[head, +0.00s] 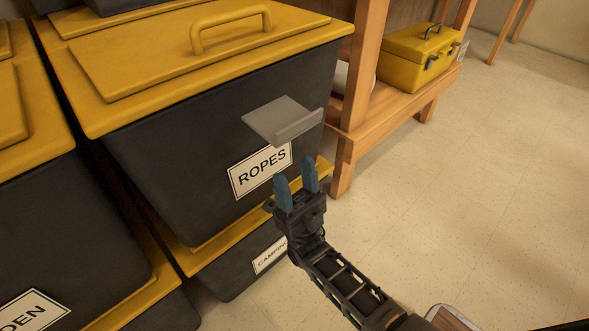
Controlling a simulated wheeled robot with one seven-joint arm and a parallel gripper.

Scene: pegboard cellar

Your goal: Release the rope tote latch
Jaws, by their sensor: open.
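The rope tote (212,125) is a dark grey bin with a yellow lid (150,60) and a white label (262,170) reading ROPES. Its grey latch (284,119) is a flat plate with a bent lip, standing out from the front wall near the right corner, just above the label. My gripper (296,172) is open and empty, with two blue fingertips pointing up. In the picture it is below the latch, over the label's lower right side. I see no contact between fingers and latch.
The rope tote stands on another tote labelled CAMPING (235,265). More yellow-lidded totes stand at the left, one with a label (35,312) ending in DEN. A wooden shelf (375,127) with a yellow toolbox (418,60) is at the right. The floor (480,200) there is clear.

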